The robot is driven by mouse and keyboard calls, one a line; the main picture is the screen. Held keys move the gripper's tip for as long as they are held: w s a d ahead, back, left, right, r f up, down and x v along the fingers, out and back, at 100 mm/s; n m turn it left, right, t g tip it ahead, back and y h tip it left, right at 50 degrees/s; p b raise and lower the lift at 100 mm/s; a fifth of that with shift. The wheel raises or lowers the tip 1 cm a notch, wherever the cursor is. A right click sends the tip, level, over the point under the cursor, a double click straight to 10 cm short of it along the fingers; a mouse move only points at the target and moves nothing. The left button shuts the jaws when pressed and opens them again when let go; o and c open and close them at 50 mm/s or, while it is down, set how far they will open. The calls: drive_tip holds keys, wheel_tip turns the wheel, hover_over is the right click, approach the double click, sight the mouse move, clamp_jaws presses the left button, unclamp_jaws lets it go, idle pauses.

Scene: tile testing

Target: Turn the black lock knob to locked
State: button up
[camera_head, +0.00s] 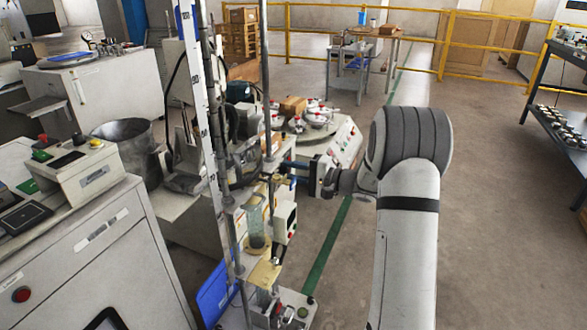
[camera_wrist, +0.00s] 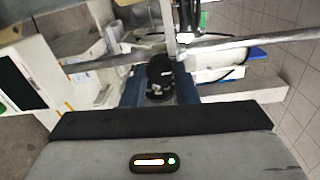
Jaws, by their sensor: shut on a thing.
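The black lock knob (camera_wrist: 160,72) shows in the middle of the wrist view, between the blue fingers of my gripper (camera_wrist: 159,88). The fingers are shut on it, one on each side. In the head view my gripper (camera_head: 287,171) reaches in from the right to the upright metal test stand (camera_head: 232,215). The knob is too small and too covered there to make out. I cannot tell from these views which way the knob is turned.
A clear cylinder (camera_head: 256,222) and a small white control box (camera_head: 286,222) sit on the stand below my gripper. A round table (camera_head: 318,132) with red and white parts stands behind. A white cabinet (camera_head: 85,250) fills the left.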

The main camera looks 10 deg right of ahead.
drive_tip(key=shift+m, duration=0.5)
drive_tip(key=o, duration=1)
drive_tip(key=shift+d, duration=0.1)
drive_tip(key=p+v, duration=0.2)
drive_tip(key=v, duration=0.5)
drive_tip(key=shift+s+d, duration=0.25)
drive_tip(key=shift+d, duration=0.05)
